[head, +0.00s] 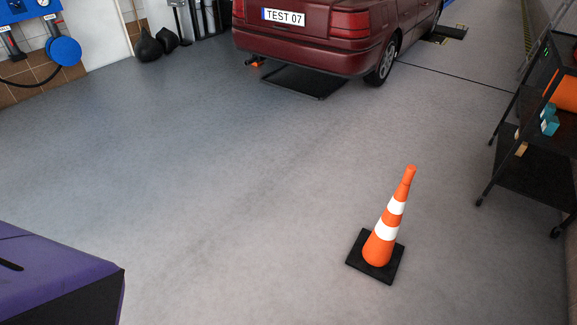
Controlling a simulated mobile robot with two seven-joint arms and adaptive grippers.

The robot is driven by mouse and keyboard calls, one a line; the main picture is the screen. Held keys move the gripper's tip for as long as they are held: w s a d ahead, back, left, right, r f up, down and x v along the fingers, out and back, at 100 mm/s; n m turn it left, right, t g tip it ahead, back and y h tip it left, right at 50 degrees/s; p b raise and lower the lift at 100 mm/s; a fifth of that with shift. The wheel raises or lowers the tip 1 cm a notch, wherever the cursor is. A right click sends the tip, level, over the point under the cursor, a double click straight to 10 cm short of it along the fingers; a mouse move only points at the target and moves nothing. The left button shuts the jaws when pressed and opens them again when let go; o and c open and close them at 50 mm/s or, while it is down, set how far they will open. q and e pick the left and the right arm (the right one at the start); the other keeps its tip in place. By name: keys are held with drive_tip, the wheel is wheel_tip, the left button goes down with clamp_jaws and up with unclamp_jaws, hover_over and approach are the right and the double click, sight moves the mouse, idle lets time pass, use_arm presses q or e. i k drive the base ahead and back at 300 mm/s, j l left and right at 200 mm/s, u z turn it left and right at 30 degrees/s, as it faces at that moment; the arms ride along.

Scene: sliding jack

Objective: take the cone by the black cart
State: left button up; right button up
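An orange cone (381,246) with two white bands stands upright on its square black base (356,262) on the grey floor, right of centre in the head view. The black cart (535,172) stands at the right edge, to the right of the cone with a gap of bare floor between them. The cart is cut off by the picture's edge. Neither of my grippers is in view.
A dark red car (300,40) stands at the back over a dark mat (304,82). The cart holds an orange item (562,92) and small blue boxes (549,120). A purple and black body (60,275) fills the lower left. The floor around the cone is clear.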

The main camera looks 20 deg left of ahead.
sight(376, 254)
drive_tip(key=i+l+u, duration=0.25)
drive_tip(key=i, duration=0.25)
drive_tip(key=i+l+u, duration=0.25)
drive_tip(key=i, duration=0.3)
drive_tip(key=i+l+u, duration=0.2)
drive_tip(key=l+u, duration=0.15)
drive_tip(key=l, duration=0.7)
drive_tip(key=l+u, duration=0.35)
drive_tip(key=l, duration=0.75)
